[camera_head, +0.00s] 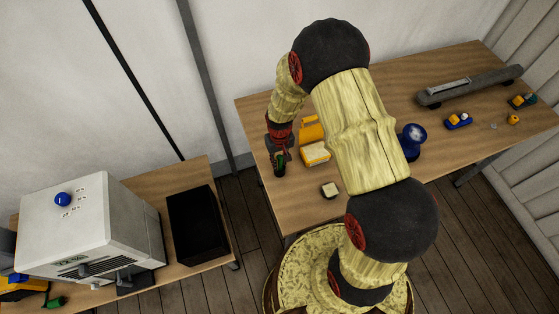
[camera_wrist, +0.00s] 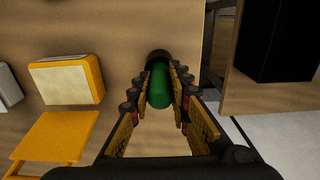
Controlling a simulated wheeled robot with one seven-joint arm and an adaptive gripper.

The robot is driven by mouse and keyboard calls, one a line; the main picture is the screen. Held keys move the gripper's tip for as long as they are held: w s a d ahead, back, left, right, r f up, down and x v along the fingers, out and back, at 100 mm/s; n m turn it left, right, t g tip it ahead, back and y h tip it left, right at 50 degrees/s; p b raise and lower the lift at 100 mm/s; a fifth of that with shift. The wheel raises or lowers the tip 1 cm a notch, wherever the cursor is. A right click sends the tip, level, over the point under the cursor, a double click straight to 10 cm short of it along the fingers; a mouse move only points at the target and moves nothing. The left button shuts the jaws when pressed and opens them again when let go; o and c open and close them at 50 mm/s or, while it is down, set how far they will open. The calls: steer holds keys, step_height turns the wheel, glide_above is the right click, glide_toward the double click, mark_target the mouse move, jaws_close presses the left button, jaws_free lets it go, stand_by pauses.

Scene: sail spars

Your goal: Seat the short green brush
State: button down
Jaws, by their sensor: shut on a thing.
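The short green brush (camera_wrist: 159,88) is between the fingers of my gripper (camera_wrist: 158,92) in the wrist view. It is a rounded green cylinder, with a dark round part (camera_wrist: 158,57) at its far end. In the head view, my gripper (camera_head: 279,164) points down near the left end of the wooden table, and a little green (camera_head: 281,157) shows between its fingers. The gripper is shut on the brush. I cannot tell whether the brush's lower end touches the tabletop or anything on it. No seat for it can be made out clearly.
A yellow block with a pale top (camera_head: 315,153) and a yellow frame (camera_head: 311,130) stand close right of my gripper. A small pale-topped block (camera_head: 330,190) lies nearer the front edge. A black tray (camera_head: 198,225) and white machine (camera_head: 90,225) occupy the left table, across a gap.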

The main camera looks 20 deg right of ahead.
steer(key=c, duration=1.6)
jaws_free()
step_height(320, 180, up, 12)
steer(key=shift+f, duration=0.1)
